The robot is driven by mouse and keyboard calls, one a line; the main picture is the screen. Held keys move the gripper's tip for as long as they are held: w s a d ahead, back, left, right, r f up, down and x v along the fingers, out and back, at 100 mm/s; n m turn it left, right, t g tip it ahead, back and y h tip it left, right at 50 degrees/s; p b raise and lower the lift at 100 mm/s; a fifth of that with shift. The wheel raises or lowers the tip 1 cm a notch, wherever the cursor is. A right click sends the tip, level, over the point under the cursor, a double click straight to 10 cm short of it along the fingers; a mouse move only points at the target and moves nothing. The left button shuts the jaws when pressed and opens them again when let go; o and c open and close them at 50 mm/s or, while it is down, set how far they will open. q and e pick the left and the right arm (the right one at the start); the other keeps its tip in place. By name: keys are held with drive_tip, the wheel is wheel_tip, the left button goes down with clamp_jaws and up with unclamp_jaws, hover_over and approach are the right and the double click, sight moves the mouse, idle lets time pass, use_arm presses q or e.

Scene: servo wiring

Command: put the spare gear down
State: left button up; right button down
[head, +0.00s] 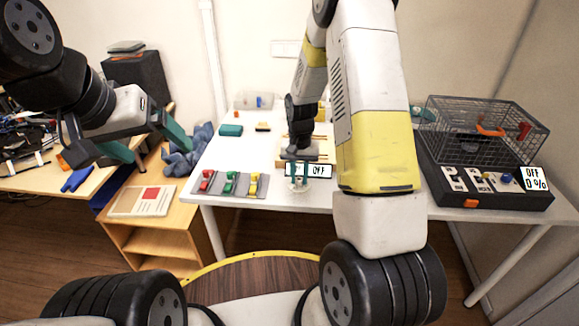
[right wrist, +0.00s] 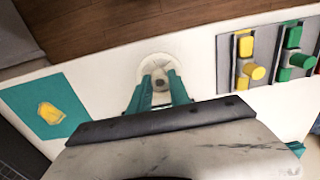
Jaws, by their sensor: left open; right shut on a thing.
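The spare gear appears as a pale round piece with a grey hub (right wrist: 158,68) in the right wrist view. It is very faint against the white table top (right wrist: 110,72). My right gripper (right wrist: 161,88) is shut on its hub, with one teal finger on each side. In the head view the right gripper (head: 299,176) points down over the front part of the white table, with the pale gear (head: 298,187) at its fingertips. I cannot tell whether the gear touches the table. My left gripper (head: 150,148) is open and empty, above the wooden bench at the left.
Red (head: 206,182), green (head: 230,183) and yellow (head: 253,185) pieces stand on grey plates left of the gear. An "OFF" display (head: 318,171) is close by. A teal mat with a yellow shape (right wrist: 28,100) shows in the right wrist view. A wire cage (head: 480,122) stands right.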

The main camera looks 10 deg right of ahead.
sight(299, 183)
drive_tip(key=shift+w+f, duration=0.15)
drive_tip(key=shift+w, duration=0.5)
drive_tip(key=shift+s+f, duration=0.1)
drive_tip(key=shift+f, duration=1.55)
drive_tip(key=shift+f, duration=0.2)
drive_tip(key=c, duration=1.2)
unclamp_jaws()
